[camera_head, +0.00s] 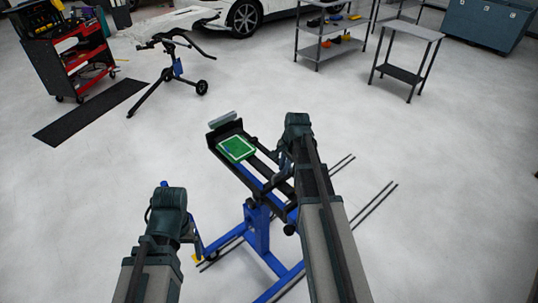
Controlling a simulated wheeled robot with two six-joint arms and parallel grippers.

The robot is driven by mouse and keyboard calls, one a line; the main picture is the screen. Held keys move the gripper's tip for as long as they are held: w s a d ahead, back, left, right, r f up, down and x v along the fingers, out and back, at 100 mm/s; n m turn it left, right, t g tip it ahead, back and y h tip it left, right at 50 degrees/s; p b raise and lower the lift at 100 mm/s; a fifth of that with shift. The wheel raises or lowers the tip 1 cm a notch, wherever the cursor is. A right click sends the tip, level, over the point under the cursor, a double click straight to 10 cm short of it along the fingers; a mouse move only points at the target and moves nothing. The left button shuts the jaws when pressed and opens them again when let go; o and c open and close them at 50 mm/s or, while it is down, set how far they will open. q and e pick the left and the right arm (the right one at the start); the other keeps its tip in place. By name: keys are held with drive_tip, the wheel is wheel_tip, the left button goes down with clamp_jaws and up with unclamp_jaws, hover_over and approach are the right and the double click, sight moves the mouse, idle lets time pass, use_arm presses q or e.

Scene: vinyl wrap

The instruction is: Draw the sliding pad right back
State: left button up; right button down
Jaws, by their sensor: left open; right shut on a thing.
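A blue stand (258,228) carries a long black top in the middle of the view. A green pad with a pale rim (237,149) lies on its far left part, and a grey block (222,120) sits at its far end. My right gripper (281,171) is at the right side of the top, shut on a dark part there that appears to be the sliding pad; my wrist and arm hide most of that part. My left gripper (193,232) is open, left of the stand and apart from the top. Its fingers are partly hidden by its wrist.
The stand's blue legs spread on the pale floor below my arms. Dark rods (373,201) show right of the stand. A folding work stand (174,68), black mat (90,112), red tool cart (80,60) and small grey table (408,33) stand farther back. The floor between is clear.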

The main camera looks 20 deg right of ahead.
drive_tip(key=s+d, duration=0.3)
drive_tip(key=s, duration=0.6)
drive_tip(key=shift+s, duration=0.3)
drive_tip(key=c, duration=0.9)
unclamp_jaws()
drive_tip(key=shift+s+d, duration=0.1)
drive_tip(key=shift+r, duration=0.1)
drive_tip(key=r+p, duration=0.4)
drive_tip(key=s+r+p, duration=0.1)
drive_tip(key=r+p, duration=0.4)
drive_tip(key=s+r+p, duration=0.1)
drive_tip(key=r+p, duration=0.3)
drive_tip(key=shift+s+d+r+p, duration=0.2)
drive_tip(key=shift+d+p, duration=0.1)
drive_tip(key=shift+d, duration=0.05)
